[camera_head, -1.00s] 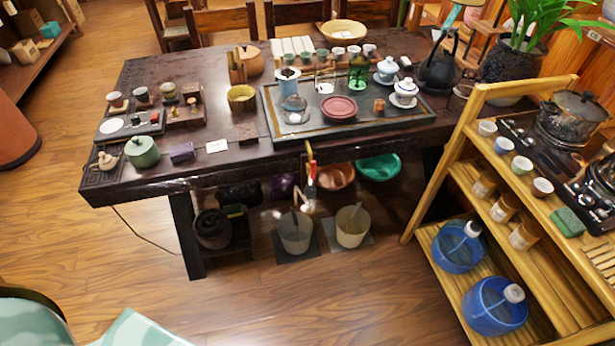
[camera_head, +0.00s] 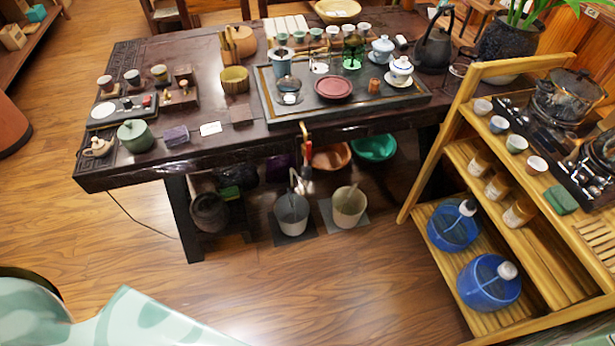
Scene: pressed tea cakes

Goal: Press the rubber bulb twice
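A small red piece (camera_head: 306,131) hangs at the front edge of the dark tea table (camera_head: 250,148), above a pale tube-like part (camera_head: 297,183). It may be the rubber bulb, but it is too small to tell. Below it, two pails, one grey-white (camera_head: 291,213) and one cream (camera_head: 348,206), stand on dark mats on the floor. Neither of my grippers is in view. Pale green patterned parts at the bottom left appear to be mine.
A bamboo shelf (camera_head: 455,128) with cups and two blue water jugs (camera_head: 489,283) stands at the right. The tabletop holds a tea tray (camera_head: 268,97), a green lidded pot (camera_head: 135,135) and several cups. Open wooden floor (camera_head: 300,290) lies in front of the table.

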